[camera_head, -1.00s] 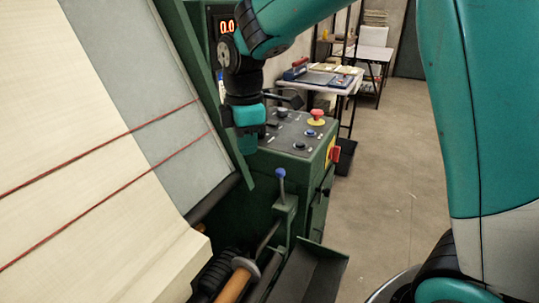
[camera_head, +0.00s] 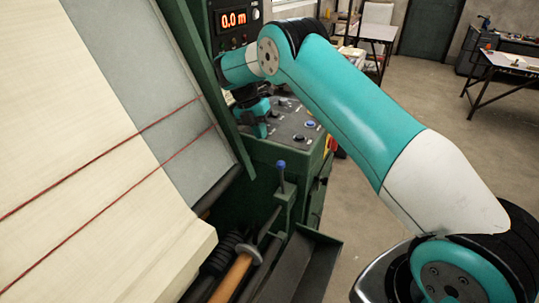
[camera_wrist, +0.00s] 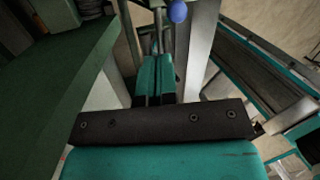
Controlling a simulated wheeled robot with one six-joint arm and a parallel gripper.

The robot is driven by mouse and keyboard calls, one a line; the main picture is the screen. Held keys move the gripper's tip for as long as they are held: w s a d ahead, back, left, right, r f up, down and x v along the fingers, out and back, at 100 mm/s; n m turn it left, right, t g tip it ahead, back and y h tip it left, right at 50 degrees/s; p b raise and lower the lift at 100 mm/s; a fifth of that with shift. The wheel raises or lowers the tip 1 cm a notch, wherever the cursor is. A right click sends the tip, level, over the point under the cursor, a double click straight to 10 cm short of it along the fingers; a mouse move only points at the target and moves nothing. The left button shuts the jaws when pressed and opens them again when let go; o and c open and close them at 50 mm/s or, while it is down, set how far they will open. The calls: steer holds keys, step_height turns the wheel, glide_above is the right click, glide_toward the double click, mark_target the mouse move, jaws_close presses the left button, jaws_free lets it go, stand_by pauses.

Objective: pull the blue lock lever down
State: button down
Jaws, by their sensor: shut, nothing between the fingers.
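The blue lock lever (camera_head: 281,175) is a thin upright rod with a round blue knob, on a green bracket at the machine's side. Its blue knob also shows at the top edge of the wrist view (camera_wrist: 178,12), beyond the fingertips and slightly right. My gripper (camera_head: 262,127) is above and slightly left of the lever in the head view, beside the control panel and partly hidden by my arm. In the wrist view its teal fingers (camera_wrist: 155,78) are together with nothing between them. It appears apart from the lever.
The green machine's control panel (camera_head: 300,124) with buttons is right behind my gripper. A sloped cloth bed (camera_head: 80,110) with red lines fills the left. A wooden-handled roller (camera_head: 232,277) and a dark tray (camera_head: 305,268) are below the lever.

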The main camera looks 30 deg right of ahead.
steer(key=p+x, duration=0.2)
steer(key=x, duration=0.8)
